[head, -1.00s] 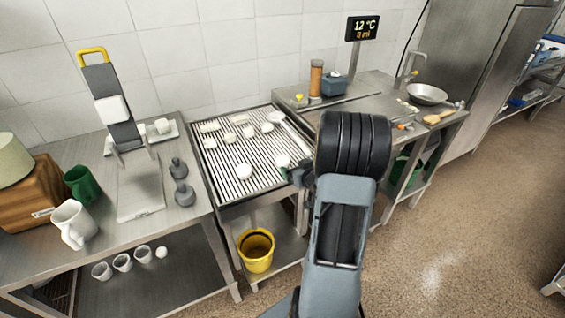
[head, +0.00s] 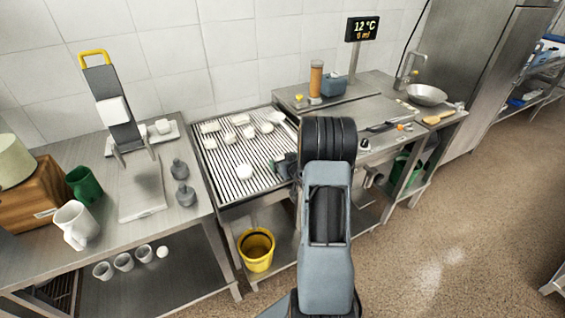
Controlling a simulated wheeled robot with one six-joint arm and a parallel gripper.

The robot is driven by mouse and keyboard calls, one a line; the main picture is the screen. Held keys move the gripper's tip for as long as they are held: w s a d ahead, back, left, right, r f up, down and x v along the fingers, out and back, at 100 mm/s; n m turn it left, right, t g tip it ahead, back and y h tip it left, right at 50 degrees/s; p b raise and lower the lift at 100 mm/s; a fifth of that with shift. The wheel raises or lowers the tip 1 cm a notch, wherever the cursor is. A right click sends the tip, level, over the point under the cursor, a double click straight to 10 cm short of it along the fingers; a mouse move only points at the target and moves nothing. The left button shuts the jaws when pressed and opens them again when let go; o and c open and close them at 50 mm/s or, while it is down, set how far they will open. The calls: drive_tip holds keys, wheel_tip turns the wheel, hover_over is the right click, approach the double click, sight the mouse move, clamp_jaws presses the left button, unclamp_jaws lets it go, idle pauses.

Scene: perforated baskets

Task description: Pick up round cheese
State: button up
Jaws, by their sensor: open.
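Several white cheeses sit on the ribbed metal draining table (head: 222,183). A round cheese (head: 245,171) lies alone near the table's front middle. Another roundish piece (head: 267,127) lies farther back among blockier pieces (head: 228,138). My gripper (head: 281,164) is low over the right side of the draining table, right of the front round cheese and apart from it. It is small and partly covered by my arm; it is open. A white piece seen earlier at that spot is now hidden by the gripper.
A steel table with a press (head: 115,105), mugs (head: 73,224) and grey weights (head: 184,194) stands to the left. A steel counter with a bowl (head: 427,95) and tools is to the right. A yellow bucket (head: 256,250) is under the draining table.

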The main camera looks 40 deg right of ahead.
drive_tip(key=c, duration=1)
drive_tip(key=shift+r, duration=0.1)
